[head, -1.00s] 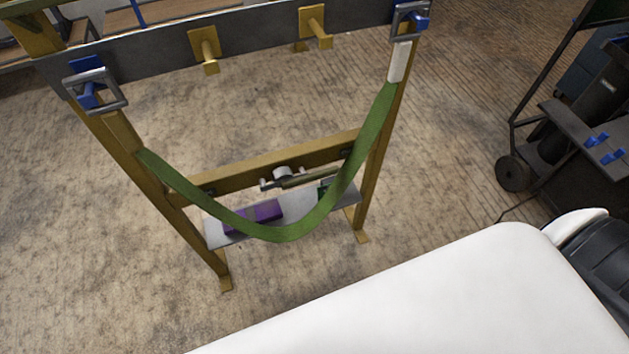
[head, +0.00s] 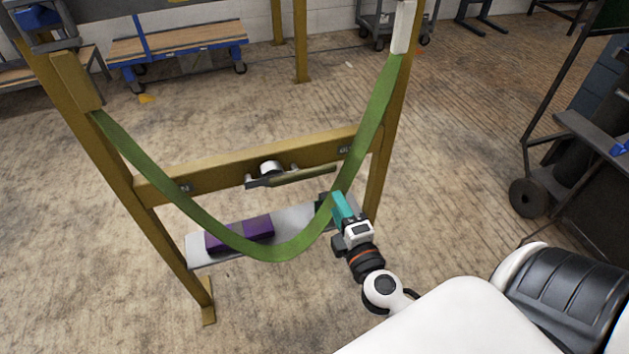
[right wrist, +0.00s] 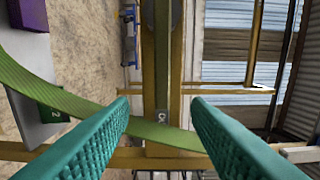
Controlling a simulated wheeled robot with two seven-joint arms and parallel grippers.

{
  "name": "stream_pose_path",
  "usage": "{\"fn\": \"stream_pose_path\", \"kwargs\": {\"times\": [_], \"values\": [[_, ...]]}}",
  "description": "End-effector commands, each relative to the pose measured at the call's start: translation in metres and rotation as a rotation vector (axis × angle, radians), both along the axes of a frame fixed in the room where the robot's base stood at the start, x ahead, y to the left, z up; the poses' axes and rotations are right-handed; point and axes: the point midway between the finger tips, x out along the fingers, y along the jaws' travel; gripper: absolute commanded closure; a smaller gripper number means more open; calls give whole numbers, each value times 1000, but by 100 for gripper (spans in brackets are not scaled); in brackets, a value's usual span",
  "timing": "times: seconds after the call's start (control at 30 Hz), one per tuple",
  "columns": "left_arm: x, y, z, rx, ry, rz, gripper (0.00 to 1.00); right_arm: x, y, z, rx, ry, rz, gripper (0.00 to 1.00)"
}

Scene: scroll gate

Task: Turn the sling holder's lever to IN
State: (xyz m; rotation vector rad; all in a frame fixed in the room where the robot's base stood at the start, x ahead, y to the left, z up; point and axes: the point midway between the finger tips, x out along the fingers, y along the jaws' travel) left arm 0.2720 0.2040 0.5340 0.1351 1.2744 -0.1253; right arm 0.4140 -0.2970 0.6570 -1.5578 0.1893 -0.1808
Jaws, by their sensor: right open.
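The sling holder's lever (head: 305,175) is an olive bar on a white round hub (head: 270,168) at the middle of the yellow crossbar. It points right, towards a small plate (head: 345,151) whose lettering is unreadable. The lever (right wrist: 169,60) also shows in the right wrist view, lengthwise between the fingers. The green sling (head: 290,246) hangs in a loop in front of the crossbar. My right gripper (head: 338,202) is open, teal-fingered and empty, by the sling's right side, below the lever's tip. In the right wrist view, the sling (right wrist: 160,134) crosses behind the fingers. My left gripper is out of view.
Yellow posts (head: 150,213) stand on both sides. A grey shelf (head: 292,219) below the crossbar holds purple blocks (head: 240,233), and a dark green block (right wrist: 47,116) shows in the right wrist view. A dark cart stands at the right.

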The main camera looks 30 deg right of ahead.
Motion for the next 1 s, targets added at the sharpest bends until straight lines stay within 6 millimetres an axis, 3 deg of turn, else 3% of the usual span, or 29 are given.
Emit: {"fn": "stream_pose_path", "kwargs": {"times": [0.27, 0.6, 0.8, 1.0], "values": [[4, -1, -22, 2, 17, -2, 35, 23, -5, 7, -10, -9, 1, 56], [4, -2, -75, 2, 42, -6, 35, 87, -21, 6, -7, -9, 0, 56], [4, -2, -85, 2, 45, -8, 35, 110, -26, 4, -7, -7, 1, 56], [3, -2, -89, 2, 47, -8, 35, 117, -28, 3, -6, -5, 0, 56]]}}
